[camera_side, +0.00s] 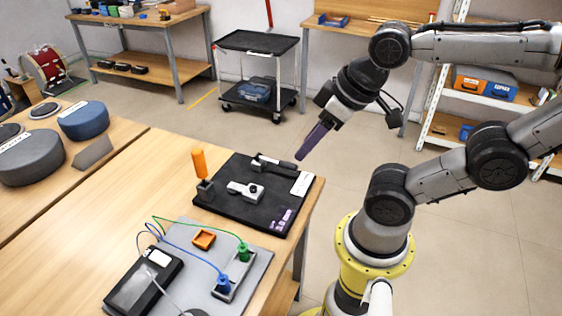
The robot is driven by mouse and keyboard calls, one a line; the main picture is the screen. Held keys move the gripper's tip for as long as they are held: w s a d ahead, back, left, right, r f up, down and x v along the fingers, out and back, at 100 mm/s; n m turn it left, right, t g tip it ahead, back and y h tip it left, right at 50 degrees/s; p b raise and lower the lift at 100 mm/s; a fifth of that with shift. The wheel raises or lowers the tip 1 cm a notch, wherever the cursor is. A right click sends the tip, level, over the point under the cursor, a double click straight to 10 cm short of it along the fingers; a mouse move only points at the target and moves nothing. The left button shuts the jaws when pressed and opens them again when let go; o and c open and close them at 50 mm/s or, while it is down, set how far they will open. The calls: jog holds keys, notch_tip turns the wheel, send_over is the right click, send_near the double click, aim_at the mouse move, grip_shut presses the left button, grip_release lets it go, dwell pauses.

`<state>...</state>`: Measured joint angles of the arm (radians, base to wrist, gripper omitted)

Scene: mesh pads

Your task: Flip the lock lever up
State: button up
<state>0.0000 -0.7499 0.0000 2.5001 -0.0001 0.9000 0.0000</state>
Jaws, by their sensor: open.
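The black board (232,211) lies near the right edge of the wooden table. On it, an orange handle (199,163) stands upright from a dark block at the left. A dark bar-like lever (277,167) lies low across the back of the board. Which of these is the lock lever I cannot tell for sure. My gripper (301,157), with purple fingers, is open and empty. It points down and left, above the board's back right corner and apart from it. The gap between its fingers is hidden at this angle.
A grey mat (190,240) in front holds a black meter (143,283), an orange square piece (204,239) and green and blue plugs with wires. Round dark pads (32,157) lie on the left table. The air around the board is clear.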

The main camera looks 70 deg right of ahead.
jog(key=shift+c, duration=1.2)
jog(key=shift+s+d, duration=0.15)
jog(key=shift+d, duration=0.2)
jog(key=shift+c, duration=1.1)
jog(key=d+g+h, duration=0.1)
jog(key=d, duration=0.1)
jog(key=shift+d+f+n+h, duration=0.15)
jog(key=shift+d+n+h, duration=0.2)
jog(key=shift+n+h, duration=0.05)
grip_shut()
jog(key=w+d+f+n+g+h, duration=0.6)
jog(key=w+f+n+h, duration=0.1)
jog(key=w, duration=0.1)
jog(key=w+f+n+h, duration=0.1)
jog(key=f+n, duration=0.2)
jog(key=f, duration=0.2)
jog(key=w+a+f+n+h, duration=0.1)
jog(key=f+n+h, duration=0.1)
jog(key=f, duration=0.3)
jog(key=w+a+f+n+t+h, duration=0.1)
jog(key=f+n+h, duration=0.1)
jog(key=f+n, duration=0.2)
jog(key=shift+w+a+f+n, duration=0.1)
jog(key=shift+w+f+n, duration=0.1)
jog(key=shift+f, duration=0.2)
jog(key=shift+w+a+f+n, duration=0.1)
jog(key=shift+f+n, duration=0.1)
jog(key=shift+f, duration=0.15)
jog(key=shift+s+a+f, duration=0.25)
jog(key=shift+f, duration=0.1)
